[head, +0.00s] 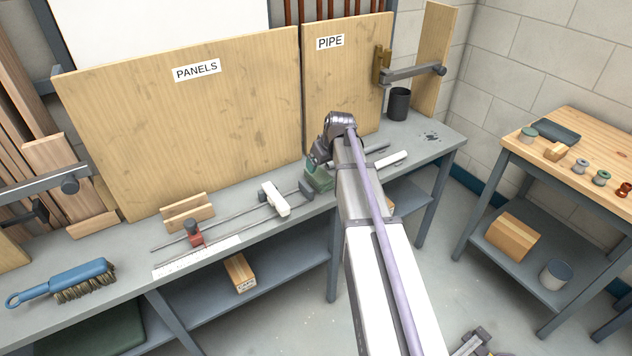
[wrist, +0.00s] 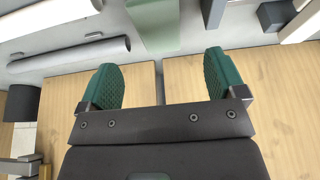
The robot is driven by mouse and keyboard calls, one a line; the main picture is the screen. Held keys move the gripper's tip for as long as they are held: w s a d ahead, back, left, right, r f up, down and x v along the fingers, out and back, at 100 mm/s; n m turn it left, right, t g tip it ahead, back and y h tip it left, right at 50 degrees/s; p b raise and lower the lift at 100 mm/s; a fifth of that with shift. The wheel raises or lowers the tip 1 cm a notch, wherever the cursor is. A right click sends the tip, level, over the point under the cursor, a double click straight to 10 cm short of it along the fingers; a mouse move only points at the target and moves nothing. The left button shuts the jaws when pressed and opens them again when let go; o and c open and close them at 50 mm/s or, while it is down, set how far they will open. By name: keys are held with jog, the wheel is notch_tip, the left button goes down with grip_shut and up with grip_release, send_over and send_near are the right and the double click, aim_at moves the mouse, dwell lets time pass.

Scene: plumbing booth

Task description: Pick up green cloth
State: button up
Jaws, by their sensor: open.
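The green cloth (head: 319,184) lies on the grey workbench below the gap between the PANELS and PIPE boards. In the head view it is partly hidden by my arm and wrist. In the wrist view the pale green cloth (wrist: 155,24) shows at the top middle, cut off by the frame edge, beyond my fingertips. My gripper (wrist: 162,72) is open, with green ribbed finger pads and nothing between them. In the head view my gripper (head: 317,161) is over the cloth, its fingers mostly hidden; I cannot tell the exact gap.
A clamp with a white block (head: 273,199) and rods lies left of the cloth. A white pipe (head: 391,160) lies to the right, with a dark cup (head: 398,104) behind. The PANELS board (head: 190,130) and PIPE board (head: 345,75) stand upright behind. A blue brush (head: 70,284) is far left.

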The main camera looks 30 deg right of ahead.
aim_at(319, 174)
jog(key=b+x, duration=0.2)
jog(key=x, duration=0.2)
jog(key=shift+s, duration=0.1)
jog(key=shift+r, duration=0.1)
jog(key=b+x, duration=0.4)
jog(key=x, duration=0.1)
jog(key=shift+b, duration=0.4)
jog(key=c, duration=1)
